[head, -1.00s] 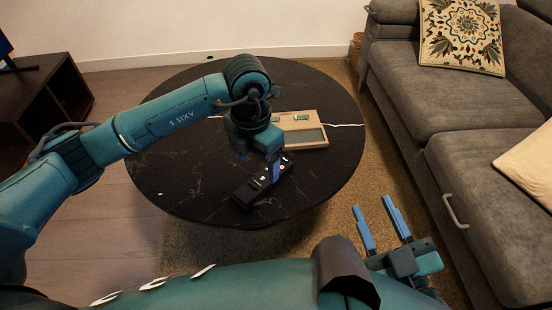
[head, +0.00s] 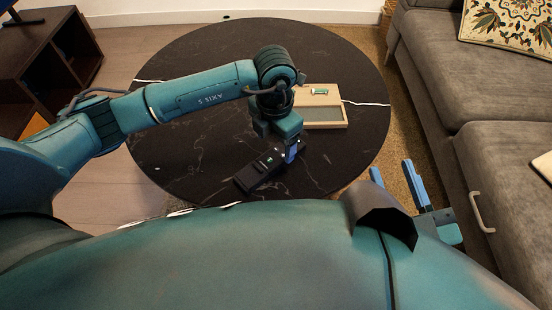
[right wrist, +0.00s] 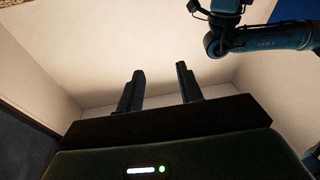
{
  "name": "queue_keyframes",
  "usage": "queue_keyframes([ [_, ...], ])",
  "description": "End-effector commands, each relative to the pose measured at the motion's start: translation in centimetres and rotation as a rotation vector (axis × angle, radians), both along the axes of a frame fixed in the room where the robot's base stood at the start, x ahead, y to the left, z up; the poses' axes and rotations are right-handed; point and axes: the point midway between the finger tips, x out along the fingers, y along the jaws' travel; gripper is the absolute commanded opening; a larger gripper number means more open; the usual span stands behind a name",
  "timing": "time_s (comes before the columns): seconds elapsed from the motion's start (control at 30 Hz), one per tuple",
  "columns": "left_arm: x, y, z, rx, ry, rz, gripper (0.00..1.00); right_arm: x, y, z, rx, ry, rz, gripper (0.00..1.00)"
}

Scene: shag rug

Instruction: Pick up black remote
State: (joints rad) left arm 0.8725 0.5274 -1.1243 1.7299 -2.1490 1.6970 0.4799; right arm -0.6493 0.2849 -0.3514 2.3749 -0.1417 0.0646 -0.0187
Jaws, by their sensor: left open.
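The black remote (head: 258,172) lies on the near part of the round dark table, in the head view. It is slanted, with its far end up and to the right. My left gripper (head: 290,152) is open, pointing down close to that far end; one blue finger shows, and the arm hides part of the area. I cannot tell whether it touches the remote. My right gripper (head: 395,180) is open and empty, low at the right beside the table. Its two spread fingers also show in the right wrist view (right wrist: 158,85); the remote does not.
The round black marble table (head: 190,100) also holds a light wooden tray (head: 340,104) with a small green item (head: 320,91), behind my left gripper. A grey sofa (head: 450,90) stands to the right, a dark cabinet (head: 60,60) at the far left. The table's left side is clear.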

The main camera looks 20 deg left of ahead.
Motion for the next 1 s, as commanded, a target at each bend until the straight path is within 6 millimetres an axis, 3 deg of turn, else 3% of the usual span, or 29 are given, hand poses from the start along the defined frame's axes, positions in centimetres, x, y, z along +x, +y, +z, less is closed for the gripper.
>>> queue_keyframes([
  [0.33, 0.1, -0.1, -4.7, 0.001, 0.002, 0.001, 0.73, 0.0, 0.3, -1.0, 0.052, 0.010, 0.017, 0.36],
  [0.6, 0.1, -0.1, -5.1, 0.001, 0.000, 0.000, 0.73, 0.2, 0.5, 0.3, 0.069, -0.009, 0.028, 0.36],
  [1.0, 0.1, -0.1, -5.0, 0.001, -0.001, 0.000, 0.41, 0.1, 0.5, 0.0, 0.064, -0.004, 0.027, 0.36],
])
